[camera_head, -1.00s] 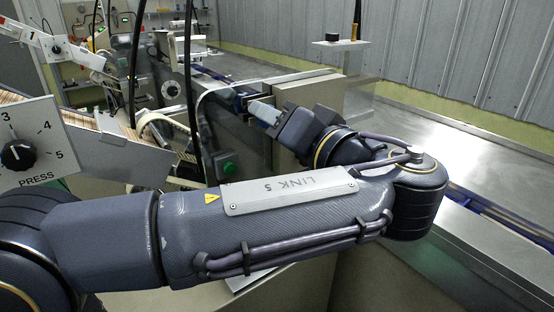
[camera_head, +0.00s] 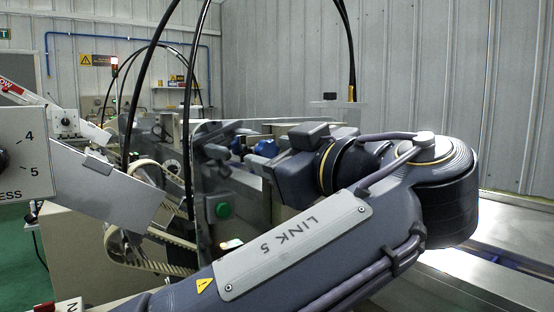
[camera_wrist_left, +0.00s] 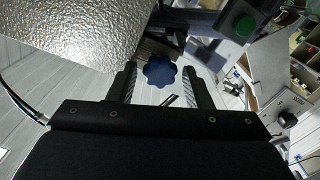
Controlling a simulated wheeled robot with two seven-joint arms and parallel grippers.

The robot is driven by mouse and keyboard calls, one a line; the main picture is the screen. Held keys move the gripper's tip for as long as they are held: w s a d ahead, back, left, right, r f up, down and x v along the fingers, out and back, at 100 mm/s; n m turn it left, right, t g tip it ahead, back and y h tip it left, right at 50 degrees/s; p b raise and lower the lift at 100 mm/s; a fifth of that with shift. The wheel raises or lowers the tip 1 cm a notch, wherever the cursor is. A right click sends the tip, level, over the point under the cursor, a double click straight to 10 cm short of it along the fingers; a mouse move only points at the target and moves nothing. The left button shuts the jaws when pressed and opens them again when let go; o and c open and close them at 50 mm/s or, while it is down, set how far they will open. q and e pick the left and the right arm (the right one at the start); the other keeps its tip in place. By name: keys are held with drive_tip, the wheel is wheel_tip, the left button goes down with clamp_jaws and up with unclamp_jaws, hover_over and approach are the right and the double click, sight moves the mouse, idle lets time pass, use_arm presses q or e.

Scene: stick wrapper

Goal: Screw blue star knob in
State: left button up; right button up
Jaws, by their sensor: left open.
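A blue star knob (camera_wrist_left: 160,70) shows in the left wrist view, with its lobed face between the two fingertips of my left gripper (camera_wrist_left: 159,74). The fingers are apart, with a gap on each side of the knob, so the gripper is open and not holding it. In the head view my left gripper (camera_head: 262,160) reaches in from the right side of the machine, beside a blue knob (camera_head: 266,148). A second blue knob (camera_head: 237,144) shows just left of it. The knob's shaft is hidden. My right gripper is not in view.
A clear panel and a green button (camera_head: 223,210) stand left of the gripper. A belt (camera_head: 150,262) runs low at the left. A tilted metal plate (camera_head: 110,190) and a press dial panel (camera_head: 25,155) are further left. Black cables hang above the machine.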

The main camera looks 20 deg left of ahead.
use_arm(q)
drive_tip(key=c, duration=0.9)
drive_tip(key=shift+o, duration=0.2)
drive_tip(key=m+p, duration=0.3)
drive_tip(key=m, duration=0.1)
drive_tip(key=m+p, duration=0.6)
drive_tip(key=m, duration=0.1)
drive_tip(key=shift+r+m, duration=0.3)
drive_tip(key=m+p, duration=1)
drive_tip(key=p, duration=0.2)
drive_tip(key=shift+f+m+p, duration=0.25)
drive_tip(key=shift+m+p, duration=0.35)
drive_tip(key=shift+p, duration=0.05)
drive_tip(key=shift+f, duration=0.15)
